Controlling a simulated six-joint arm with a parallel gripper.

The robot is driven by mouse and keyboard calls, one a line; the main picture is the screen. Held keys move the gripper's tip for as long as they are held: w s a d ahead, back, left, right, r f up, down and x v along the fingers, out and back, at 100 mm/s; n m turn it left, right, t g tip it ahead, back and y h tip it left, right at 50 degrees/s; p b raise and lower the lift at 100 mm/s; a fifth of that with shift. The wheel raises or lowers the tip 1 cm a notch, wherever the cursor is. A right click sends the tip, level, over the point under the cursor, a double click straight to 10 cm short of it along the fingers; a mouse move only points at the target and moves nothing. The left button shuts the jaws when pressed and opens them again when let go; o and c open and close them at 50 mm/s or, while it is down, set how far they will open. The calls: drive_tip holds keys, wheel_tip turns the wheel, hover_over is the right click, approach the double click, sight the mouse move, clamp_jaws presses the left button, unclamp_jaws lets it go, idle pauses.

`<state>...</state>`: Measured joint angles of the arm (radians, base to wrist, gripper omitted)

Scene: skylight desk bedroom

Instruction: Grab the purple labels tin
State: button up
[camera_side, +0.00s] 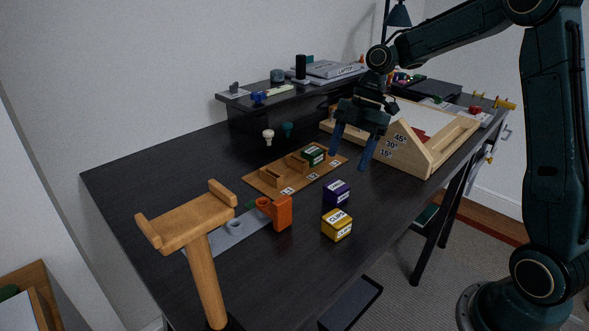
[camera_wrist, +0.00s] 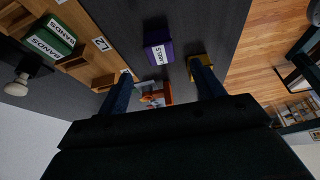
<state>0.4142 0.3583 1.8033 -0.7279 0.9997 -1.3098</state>
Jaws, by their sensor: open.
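The purple labels tin (camera_side: 336,193) stands on the dark desk, behind the yellow clips tin (camera_side: 337,225) and right of the wooden slotted board. In the wrist view the purple tin (camera_wrist: 158,50) shows between and beyond the two fingers, its white LABELS text turned sideways. My gripper (camera_side: 348,163) is open and empty, its blue fingers pointing down above the desk, behind and above the purple tin. In the wrist view my gripper (camera_wrist: 160,88) has its fingers wide apart. The right fingertip partly covers the yellow tin (camera_wrist: 201,62).
A wooden board (camera_side: 262,184) with dividers holds a green bands tin (camera_side: 314,155). An orange clamp-like piece (camera_side: 277,212) and a wooden T-shaped stand (camera_side: 205,255) are at the front left. A wooden angled ramp (camera_side: 420,150) stands close right of my gripper.

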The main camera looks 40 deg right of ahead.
sight(338, 185)
drive_tip(key=shift+x, duration=1.8)
drive_tip(key=shift+x, duration=2.55)
drive_tip(key=c, duration=1.1)
